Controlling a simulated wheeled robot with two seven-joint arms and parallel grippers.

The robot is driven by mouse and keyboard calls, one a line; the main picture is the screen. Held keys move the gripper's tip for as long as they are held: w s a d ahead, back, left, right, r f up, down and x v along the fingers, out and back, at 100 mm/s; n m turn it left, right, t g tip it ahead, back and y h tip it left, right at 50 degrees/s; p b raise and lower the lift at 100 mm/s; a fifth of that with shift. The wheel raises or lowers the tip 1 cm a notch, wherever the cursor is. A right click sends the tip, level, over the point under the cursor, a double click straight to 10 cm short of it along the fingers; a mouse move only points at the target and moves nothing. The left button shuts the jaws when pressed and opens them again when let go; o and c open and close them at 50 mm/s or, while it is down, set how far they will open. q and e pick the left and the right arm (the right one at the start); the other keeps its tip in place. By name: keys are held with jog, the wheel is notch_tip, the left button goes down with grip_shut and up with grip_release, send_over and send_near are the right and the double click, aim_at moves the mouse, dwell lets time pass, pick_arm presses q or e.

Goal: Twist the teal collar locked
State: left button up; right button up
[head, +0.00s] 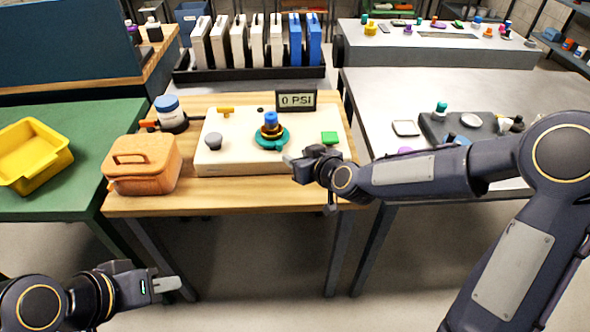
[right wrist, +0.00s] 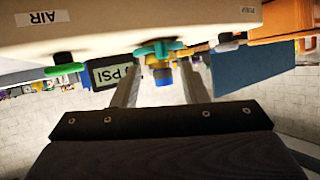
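The teal collar (head: 283,141) sits around a black and brass fitting with a blue top (head: 270,118), upright on the cream panel box (head: 230,162). In the right wrist view, which is upside down, the collar (right wrist: 158,47) shows just beyond and between my two fingertips. My right gripper (head: 289,158) is just right of and in front of the collar; its fingers (right wrist: 158,75) are apart with nothing between them, and I see no clear contact. My left gripper (head: 168,285) is low at the front left, away from the bench; its finger opening is not clear.
An orange case (head: 143,164) and a blue-lidded jar (head: 170,113) stand left of the box.

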aim_at(281, 147)
jog(key=shift+n, duration=0.5)
jog(key=x, duration=0.8)
jog(key=shift+w+a+r+p, duration=0.1)
jog(key=shift+r+p, duration=0.15)
jog(key=shift+p, duration=0.15)
jog(key=shift+c, duration=0.2)
